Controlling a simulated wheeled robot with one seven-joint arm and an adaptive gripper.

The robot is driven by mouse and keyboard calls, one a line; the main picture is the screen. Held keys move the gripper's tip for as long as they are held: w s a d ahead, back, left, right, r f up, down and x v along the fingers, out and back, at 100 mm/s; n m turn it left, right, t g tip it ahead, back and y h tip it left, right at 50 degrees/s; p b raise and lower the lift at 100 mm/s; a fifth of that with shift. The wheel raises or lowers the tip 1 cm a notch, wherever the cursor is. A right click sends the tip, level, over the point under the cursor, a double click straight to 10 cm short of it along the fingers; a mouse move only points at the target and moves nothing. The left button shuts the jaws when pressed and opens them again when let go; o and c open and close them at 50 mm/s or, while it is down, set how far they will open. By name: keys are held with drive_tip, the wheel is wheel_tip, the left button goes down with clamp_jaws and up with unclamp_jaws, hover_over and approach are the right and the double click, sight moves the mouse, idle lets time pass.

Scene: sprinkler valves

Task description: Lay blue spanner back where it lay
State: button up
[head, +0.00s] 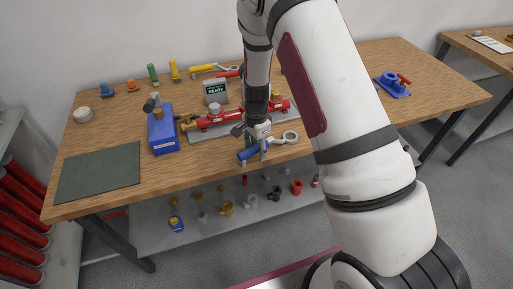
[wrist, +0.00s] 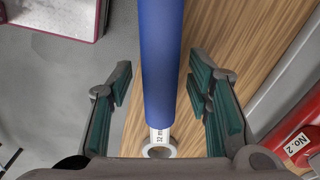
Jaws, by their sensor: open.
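The blue spanner has a blue handle (head: 247,154) and a pale ring end (head: 290,136), near the table's front edge in the head view. In the wrist view its blue handle (wrist: 159,60) runs down the middle, with a white size label and a small steel eye (wrist: 159,151) at the bottom. My gripper (head: 262,146) is over the spanner. In the wrist view my gripper's green-padded fingers (wrist: 160,90) stand apart on both sides of the handle, with gaps showing. I cannot tell whether the spanner rests flat on the wood.
A red valve pipe (head: 215,120) on a grey plate lies just behind the spanner. A blue block (head: 161,133) stands to the left, beside a dark green mat (head: 98,172). A lower shelf (head: 190,232) holds several fittings.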

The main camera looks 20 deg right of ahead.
wheel_tip(320, 180, up, 12)
idle(0.5)
drive_tip(key=s+r+n+t+y, duration=0.15)
drive_tip(key=s+r+n, duration=0.35)
drive_tip(key=s+r, duration=0.5)
drive_tip(key=s+r+n+t+h, duration=0.15)
drive_tip(key=s+r+n, duration=0.45)
drive_tip(key=r, duration=0.8)
drive_tip(key=s+r+n+t, duration=0.2)
drive_tip(key=s+n, duration=0.1)
drive_tip(key=s, duration=0.8)
drive_tip(key=shift+n+t, duration=0.3)
drive_tip(key=shift+n, duration=0.1)
